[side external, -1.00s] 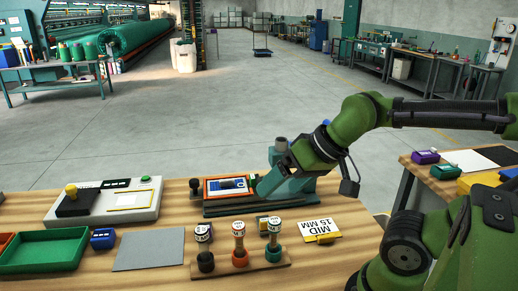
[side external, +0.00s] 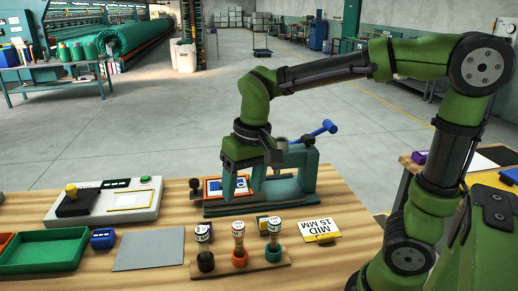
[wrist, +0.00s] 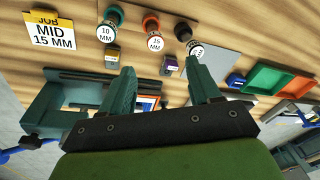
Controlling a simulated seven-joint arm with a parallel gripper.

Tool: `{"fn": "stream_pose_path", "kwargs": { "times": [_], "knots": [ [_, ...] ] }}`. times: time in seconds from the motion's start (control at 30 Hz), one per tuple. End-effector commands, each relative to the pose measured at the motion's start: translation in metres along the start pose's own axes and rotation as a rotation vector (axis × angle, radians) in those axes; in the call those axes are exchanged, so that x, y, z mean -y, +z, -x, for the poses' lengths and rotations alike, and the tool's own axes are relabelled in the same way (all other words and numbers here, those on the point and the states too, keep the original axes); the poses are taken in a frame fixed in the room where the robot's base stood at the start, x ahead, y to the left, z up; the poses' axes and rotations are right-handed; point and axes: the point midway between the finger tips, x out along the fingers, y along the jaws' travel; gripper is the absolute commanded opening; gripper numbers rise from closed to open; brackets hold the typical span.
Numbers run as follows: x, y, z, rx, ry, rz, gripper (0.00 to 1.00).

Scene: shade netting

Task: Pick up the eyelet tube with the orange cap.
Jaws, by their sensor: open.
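The eyelet tube with orange (side external: 239,243) stands in the middle of a row of three on a wooden strip, its orange part at the bottom and a white labelled top. It also shows in the wrist view (wrist: 152,25), beyond and between my fingertips. A black-ended tube (side external: 204,248) stands to its left and a green-ended tube (side external: 274,240) to its right. My gripper (side external: 240,185) is open and empty, pointing down above the bench, behind the row and beside the teal press. In the wrist view its fingers (wrist: 158,68) are apart with nothing between them.
A teal press (side external: 300,180) with a blue handle stands close behind my gripper. A "MID 15 MM" card (side external: 319,226) lies right of the row. A grey sheet (side external: 150,248), a blue box (side external: 103,238) and a green tray (side external: 42,252) lie to the left.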

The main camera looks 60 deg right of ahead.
Motion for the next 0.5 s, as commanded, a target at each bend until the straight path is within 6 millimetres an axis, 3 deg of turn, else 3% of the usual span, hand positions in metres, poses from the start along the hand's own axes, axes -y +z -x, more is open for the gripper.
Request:
{"fn": "stream_pose_path", "kwargs": {
  "times": [0.13, 0.27, 0.37, 0.5],
  "knots": [
    [0.009, -0.018, 0.001, 0.078, 0.096, -0.071, 0.62],
    [0.006, -0.017, 0.01, 0.091, 0.12, -0.126, 0.62],
    [0.004, -0.013, -0.001, 0.104, 0.126, -0.139, 0.62],
    [0.0, -0.009, -0.03, 0.105, 0.126, -0.138, 0.62]
  ]
}}
